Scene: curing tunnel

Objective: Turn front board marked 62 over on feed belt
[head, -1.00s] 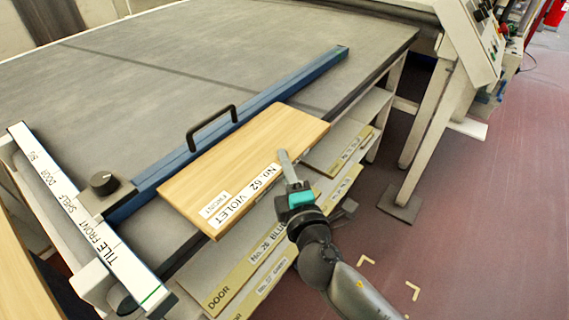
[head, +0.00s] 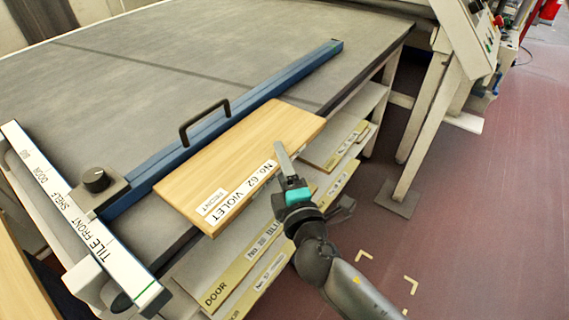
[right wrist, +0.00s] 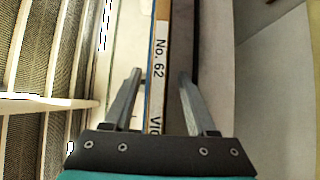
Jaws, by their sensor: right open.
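The front board marked No. 62 VIOLET (head: 245,160) is a light wood panel lying flat on the grey feed belt (head: 150,80), against the blue bar. Its near edge hangs out past the belt's edge, with white labels along that side. My right gripper (head: 285,160) is at the board's near right edge. In the right wrist view the board's labelled edge (right wrist: 160,60) runs between the two open fingers (right wrist: 157,85); I see no grip on it. My left gripper is not in view.
The blue bar (head: 155,170) with a black handle (head: 203,118) crosses the belt behind the board. A white scale strip (head: 75,220) lies at left. Shelves below hold other labelled boards (head: 235,270).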

